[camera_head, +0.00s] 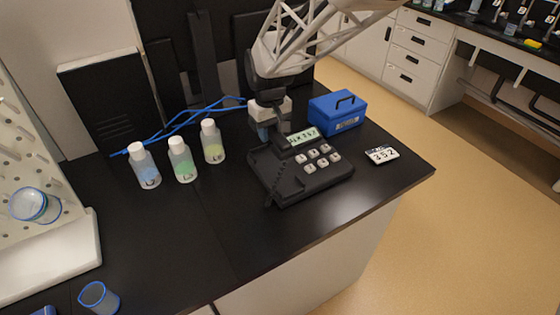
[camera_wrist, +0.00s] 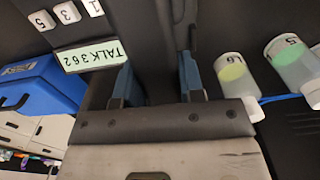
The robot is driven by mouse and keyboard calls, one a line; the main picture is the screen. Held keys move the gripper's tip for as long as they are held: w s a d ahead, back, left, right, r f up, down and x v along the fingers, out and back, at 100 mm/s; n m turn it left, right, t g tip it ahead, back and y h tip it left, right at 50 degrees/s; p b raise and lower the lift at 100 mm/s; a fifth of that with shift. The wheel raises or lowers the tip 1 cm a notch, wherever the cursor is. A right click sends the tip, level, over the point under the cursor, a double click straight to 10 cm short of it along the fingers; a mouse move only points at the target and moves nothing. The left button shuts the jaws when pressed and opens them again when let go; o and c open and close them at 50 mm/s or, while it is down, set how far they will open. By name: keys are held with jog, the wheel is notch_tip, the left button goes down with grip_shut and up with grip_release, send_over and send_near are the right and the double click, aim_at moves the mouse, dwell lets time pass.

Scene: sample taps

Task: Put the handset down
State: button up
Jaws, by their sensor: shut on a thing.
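The black desk phone base (camera_head: 318,172) sits on the dark bench, with pale keys and a lit display (camera_head: 303,137). In the wrist view the display (camera_wrist: 88,56) reads TALK 362, upside down. My gripper (camera_head: 272,130) is over the left rear part of the phone. In the wrist view its blue fingertips (camera_wrist: 157,80) are on either side of the dark handset (camera_wrist: 150,35), shut on it. In the head view the handset is dark against the base and partly hidden by my gripper. I cannot tell whether it touches the cradle.
Three bottles with white caps (camera_head: 181,160) stand left of the phone. A blue box with a handle (camera_head: 338,112) stands behind right. A small number card (camera_head: 382,155) lies right of the phone, near the bench edge. Blue rods (camera_head: 190,122) lie behind the bottles.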

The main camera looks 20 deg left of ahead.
jog(key=s+d+f, duration=0.1)
jog(key=s+d, duration=0.4)
jog(key=s, duration=0.3)
jog(key=s+d+f, duration=0.2)
jog(key=s+d, duration=0.4)
jog(key=s, duration=0.3)
send_over(275, 171)
jog(key=shift+f, duration=0.7)
dwell(0.4)
jog(key=shift+f, duration=1.75)
jog(key=shift+f, duration=0.15)
jog(key=o, duration=1.1)
jog(key=shift+c, duration=0.2)
